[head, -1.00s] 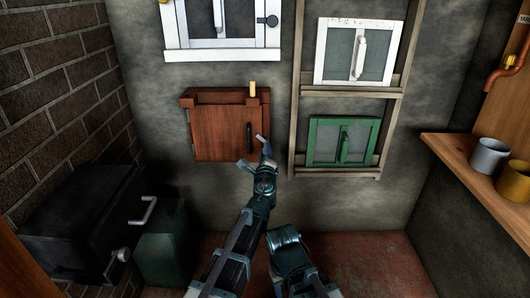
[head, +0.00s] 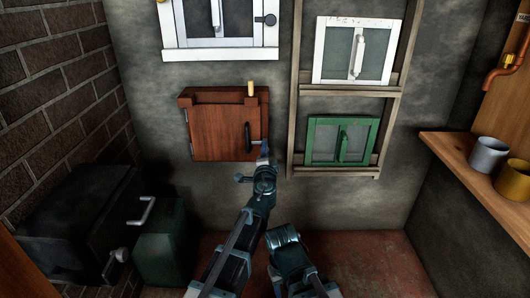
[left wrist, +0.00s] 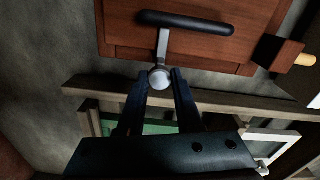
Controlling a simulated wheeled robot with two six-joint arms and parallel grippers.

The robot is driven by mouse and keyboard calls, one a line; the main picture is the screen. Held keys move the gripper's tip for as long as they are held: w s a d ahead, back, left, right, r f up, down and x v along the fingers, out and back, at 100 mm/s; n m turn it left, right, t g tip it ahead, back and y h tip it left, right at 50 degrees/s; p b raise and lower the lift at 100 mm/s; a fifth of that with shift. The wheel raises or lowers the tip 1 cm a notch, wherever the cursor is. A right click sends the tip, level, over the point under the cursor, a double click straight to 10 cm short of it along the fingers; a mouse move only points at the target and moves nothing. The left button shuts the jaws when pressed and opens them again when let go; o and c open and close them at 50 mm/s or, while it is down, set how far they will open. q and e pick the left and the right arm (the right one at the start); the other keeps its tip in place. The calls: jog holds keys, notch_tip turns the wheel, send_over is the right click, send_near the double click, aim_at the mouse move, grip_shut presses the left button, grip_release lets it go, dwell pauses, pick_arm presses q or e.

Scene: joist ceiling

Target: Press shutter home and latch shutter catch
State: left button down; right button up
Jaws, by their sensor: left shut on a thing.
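The brown wooden shutter (head: 213,140) hangs on the back wall, with hinges at its left and a black upright handle (head: 248,136) at its right. It looks closed or nearly so; a small gap cannot be told. The metal shutter catch (left wrist: 163,46) is a short lever with a round knob at the shutter's right edge; it also shows in the head view (head: 256,142), pointing right. My left gripper (head: 263,158) is at that edge; in the left wrist view its fingers (left wrist: 159,82) are shut on the knob.
A yellow peg (head: 251,88) stands on the shutter's top rail. To the right, a timber frame (head: 294,120) holds a green window (head: 312,141) and a white window (head: 320,52). Another white window (head: 170,42) is above. A black box (head: 70,215) stands lower left.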

pick_arm(q)
jog(key=shift+r+n, duration=0.1)
jog(key=shift+n, duration=0.2)
dwell(0.4)
jog(key=c, duration=0.8)
grip_release()
jog(key=shift+s+r, duration=0.15)
jog(key=shift+s, duration=0.05)
jog(key=shift+o, duration=1.1)
jog(key=shift+a, duration=0.1)
pick_arm(e)
jog(key=shift+r, duration=0.1)
